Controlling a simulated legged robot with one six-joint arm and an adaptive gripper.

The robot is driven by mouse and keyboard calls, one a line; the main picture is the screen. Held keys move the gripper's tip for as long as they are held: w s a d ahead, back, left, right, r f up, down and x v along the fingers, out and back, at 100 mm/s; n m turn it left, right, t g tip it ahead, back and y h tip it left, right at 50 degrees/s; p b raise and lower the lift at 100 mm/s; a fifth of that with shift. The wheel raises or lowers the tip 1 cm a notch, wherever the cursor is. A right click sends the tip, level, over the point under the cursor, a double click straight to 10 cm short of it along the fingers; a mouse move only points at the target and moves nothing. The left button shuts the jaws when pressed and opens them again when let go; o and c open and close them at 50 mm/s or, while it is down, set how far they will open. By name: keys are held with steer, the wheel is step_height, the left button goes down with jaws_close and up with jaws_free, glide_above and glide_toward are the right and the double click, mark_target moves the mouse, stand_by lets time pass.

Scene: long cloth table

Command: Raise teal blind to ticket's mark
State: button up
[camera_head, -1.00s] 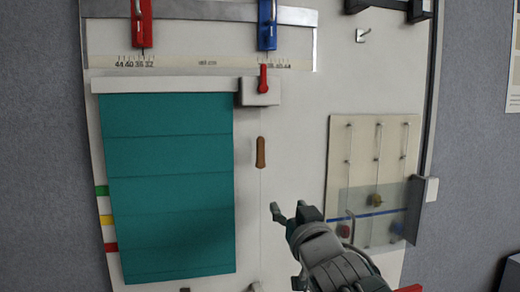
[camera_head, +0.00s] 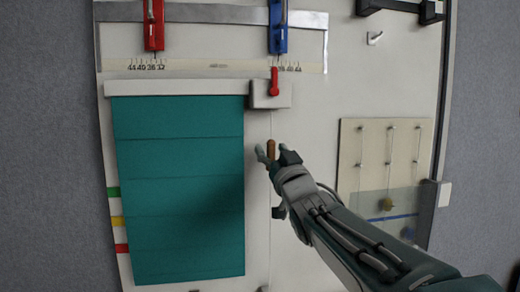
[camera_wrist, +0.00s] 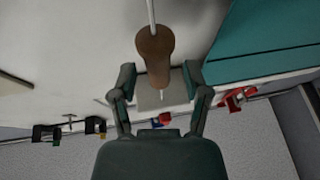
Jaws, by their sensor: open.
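The teal blind (camera_head: 180,190) hangs lowered at the left of the board, its bottom edge below the green (camera_head: 113,193), yellow (camera_head: 118,221) and red (camera_head: 121,248) side marks. A thin cord runs down beside it from a pale block with a red lever (camera_head: 274,82). A brown wooden pull (camera_head: 271,147) is on the cord. My gripper (camera_head: 275,157) is open with its fingers on either side of the pull. The wrist view shows the pull (camera_wrist: 155,50) between the spread fingers, apparently not clamped. I see no ticket.
Red (camera_head: 153,25) and blue (camera_head: 278,27) sliders sit above a numbered scale. A small hook (camera_head: 375,38) is at upper right. A panel with several vertical rods (camera_head: 390,150) and a clear cover stands right of my arm. The board between blind and panel is otherwise bare.

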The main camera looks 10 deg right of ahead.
steer(key=shift+w+r, duration=0.2)
steer(key=shift+w, duration=0.3)
steer(key=shift+c, duration=0.3)
jaws_close()
step_height(320, 180, down, 9)
steer(key=shift+r, duration=0.1)
steer(key=shift+o, duration=0.3)
jaws_free()
steer(key=shift+a, duration=0.1)
